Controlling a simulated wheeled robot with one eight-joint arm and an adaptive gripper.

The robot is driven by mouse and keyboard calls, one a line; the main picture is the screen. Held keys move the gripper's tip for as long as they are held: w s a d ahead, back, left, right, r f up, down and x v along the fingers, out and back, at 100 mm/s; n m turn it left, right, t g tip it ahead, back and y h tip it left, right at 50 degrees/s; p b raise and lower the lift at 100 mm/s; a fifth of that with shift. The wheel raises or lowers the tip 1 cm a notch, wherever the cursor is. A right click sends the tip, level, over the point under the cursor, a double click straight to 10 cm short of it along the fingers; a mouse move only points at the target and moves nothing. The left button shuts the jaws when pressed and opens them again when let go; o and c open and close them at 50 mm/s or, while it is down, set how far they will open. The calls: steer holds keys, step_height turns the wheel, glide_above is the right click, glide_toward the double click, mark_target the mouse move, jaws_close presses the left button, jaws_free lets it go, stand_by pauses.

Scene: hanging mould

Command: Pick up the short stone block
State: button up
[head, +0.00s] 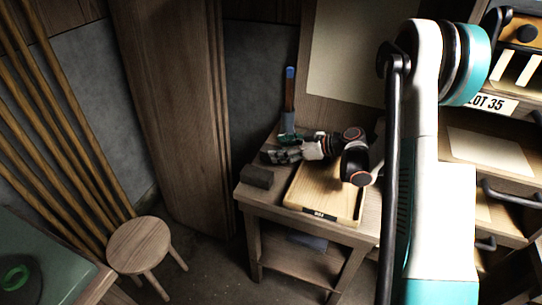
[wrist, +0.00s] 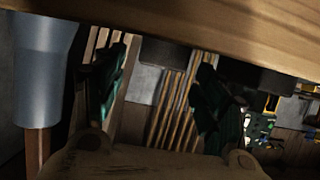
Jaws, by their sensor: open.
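In the wrist view, which looks upside down, my gripper (wrist: 165,60) is open, with one dark finger on each side. A dark grey block (wrist: 170,53) shows between the fingers, against the wooden tabletop; I see no contact. It looks like the short stone block, but its length is hard to judge. A second dark grey block (wrist: 257,77) shows beyond the right finger. In the head view, my gripper (head: 287,149) is low over the table's back left, partly hiding what is there. One dark block (head: 257,177) lies at the table's left edge, nearer than my gripper.
A shallow wooden tray (head: 318,203) lies on the small table (head: 285,215), under my wrist. An upright blue-topped tool (head: 290,90) stands just behind my gripper. A round stool (head: 139,243) and leaning poles (head: 60,115) are at left. Drawers (head: 505,195) stand at right.

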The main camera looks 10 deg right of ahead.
mark_target(271, 149)
steer(key=x, duration=0.3)
steer(key=shift+w+a+f+b, duration=0.1)
steer(key=shift+f+b, duration=0.05)
steer(key=shift+b, duration=0.25)
steer(key=c, duration=1.4)
